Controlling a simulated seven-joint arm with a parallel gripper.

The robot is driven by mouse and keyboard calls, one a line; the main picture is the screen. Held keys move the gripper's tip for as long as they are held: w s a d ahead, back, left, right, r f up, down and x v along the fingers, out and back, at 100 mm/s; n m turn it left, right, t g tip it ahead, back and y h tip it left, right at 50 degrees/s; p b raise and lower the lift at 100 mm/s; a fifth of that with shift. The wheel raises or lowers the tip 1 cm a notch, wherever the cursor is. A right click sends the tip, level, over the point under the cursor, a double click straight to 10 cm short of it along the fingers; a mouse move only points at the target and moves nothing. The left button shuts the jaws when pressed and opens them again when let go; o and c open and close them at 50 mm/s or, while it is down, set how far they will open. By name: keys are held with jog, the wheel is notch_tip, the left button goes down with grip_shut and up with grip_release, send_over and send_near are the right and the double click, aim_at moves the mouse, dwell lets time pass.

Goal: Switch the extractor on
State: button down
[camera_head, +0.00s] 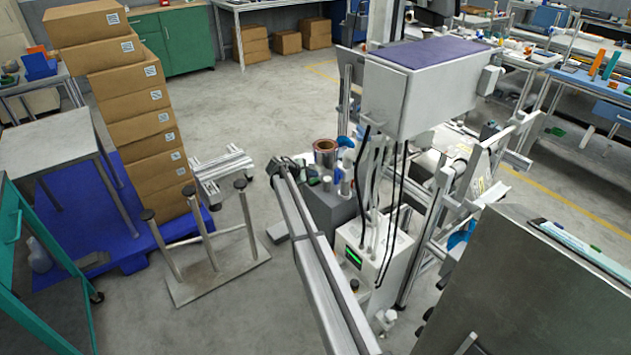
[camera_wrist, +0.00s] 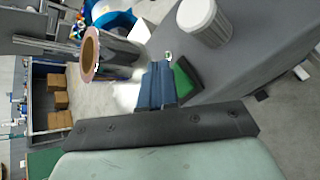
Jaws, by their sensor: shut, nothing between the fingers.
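My gripper (camera_wrist: 157,82) is shut and empty. Its fingers are close beside a green piece in a dark frame (camera_wrist: 186,78), which looks like a switch; I cannot tell if they touch. In the head view my gripper (camera_head: 301,165) is beside the top of a dark grey box (camera_head: 332,212). The box also shows in the wrist view (camera_wrist: 262,65). A white cabinet (camera_head: 372,262) with a lit green display (camera_head: 354,257) and hoses stands right of my arm. No label shows which of these units is the extractor.
A white cylinder (camera_wrist: 204,20) and a copper-coloured roll (camera_wrist: 92,52) stand near my gripper. A large white box with a purple top (camera_head: 425,85) is overhead behind.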

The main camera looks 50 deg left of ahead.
aim_at(311, 183)
jog(key=shift+f, duration=0.2)
jog(key=shift+f, duration=0.25)
jog(key=shift+w+f, duration=0.1)
jog(key=shift+f, duration=0.1)
dwell(0.8)
jog(key=shift+r, duration=0.1)
jog(key=shift+r, duration=0.55)
dwell(0.4)
jog(key=shift+s+r, duration=0.2)
jog(key=shift+r, duration=0.6)
jog(key=shift+s+r, duration=0.15)
jog(key=shift+r, duration=0.7)
jog(key=shift+s+r, duration=0.2)
jog(key=shift+r, duration=0.6)
